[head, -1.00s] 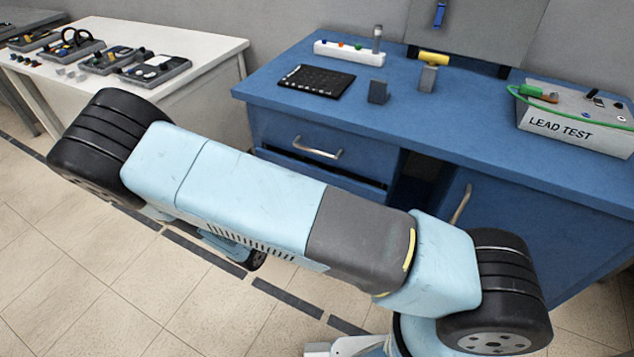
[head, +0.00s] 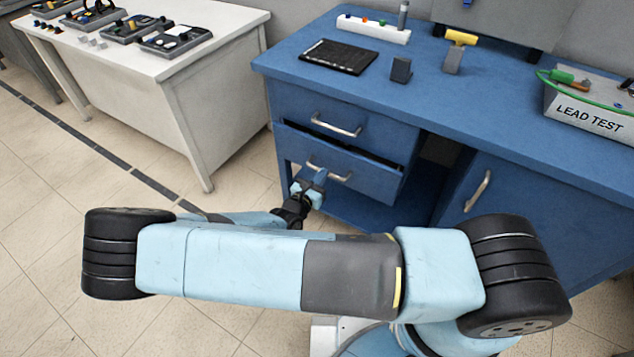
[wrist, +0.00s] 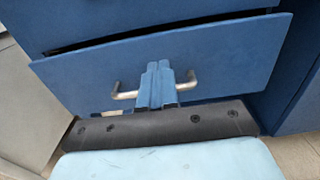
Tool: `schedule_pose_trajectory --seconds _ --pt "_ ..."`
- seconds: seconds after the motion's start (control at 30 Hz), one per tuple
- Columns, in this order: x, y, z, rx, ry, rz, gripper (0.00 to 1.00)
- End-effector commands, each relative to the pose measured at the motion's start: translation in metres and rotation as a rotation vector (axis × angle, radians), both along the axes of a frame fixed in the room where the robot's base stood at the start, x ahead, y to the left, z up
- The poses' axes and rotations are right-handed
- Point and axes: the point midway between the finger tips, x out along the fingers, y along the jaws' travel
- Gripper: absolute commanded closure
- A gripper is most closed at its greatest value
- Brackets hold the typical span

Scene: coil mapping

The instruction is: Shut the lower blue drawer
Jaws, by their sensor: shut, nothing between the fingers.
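The lower blue drawer (head: 368,181) is partly open. Its front stands out from the cabinet, with a dark gap along its top edge. It has a silver bar handle (head: 343,178). In the wrist view the drawer front (wrist: 215,65) fills most of the picture, and the handle (wrist: 125,94) crosses it. My gripper (head: 321,172) is shut and empty, its blue fingers at the middle of the handle. In the wrist view the fingers (wrist: 158,68) overlap the handle and point at the drawer front. Whether they touch it I cannot tell.
The upper drawer (head: 290,103) above is shut. A cupboard door (head: 520,205) with a handle is at the right. The blue worktop (head: 430,105) holds a black panel (head: 338,56) and the lead test box (head: 595,110). A white table (head: 215,70) stands left.

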Motion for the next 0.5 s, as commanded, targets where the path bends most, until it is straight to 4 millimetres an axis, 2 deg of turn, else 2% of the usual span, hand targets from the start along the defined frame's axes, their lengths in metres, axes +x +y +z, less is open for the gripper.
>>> schedule_pose_trajectory --seconds 0.3,0.5 --pt "0.048 -0.028 0.000 -0.002 0.000 -0.001 1.00" --pt "0.067 -0.037 0.000 -0.001 0.000 0.000 1.00"
